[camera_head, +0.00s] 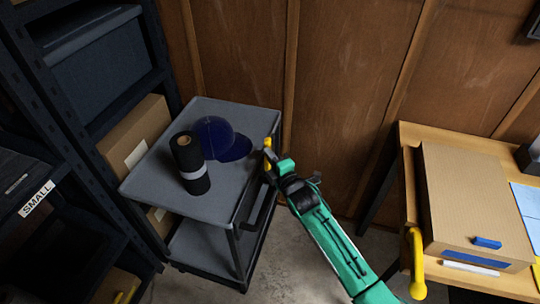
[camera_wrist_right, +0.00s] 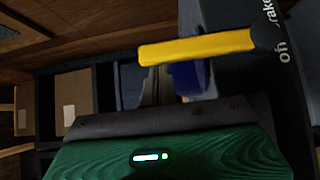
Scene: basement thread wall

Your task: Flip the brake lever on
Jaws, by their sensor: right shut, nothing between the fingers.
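The brake lever (camera_head: 267,145) is a small yellow lever at the right edge of the grey cart (camera_head: 222,111). My right gripper (camera_head: 276,166) is at the cart's right edge, close to the lever. It is shut with nothing in it. I cannot tell whether it touches the lever. My left gripper is not in view.
Dark shelving (camera_head: 75,130) stands at the left. At the right, a wooden bench (camera_head: 410,140) holds a cardboard box (camera_head: 470,200); a yellow handle (camera_head: 416,265) is at its front. Floor shows between.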

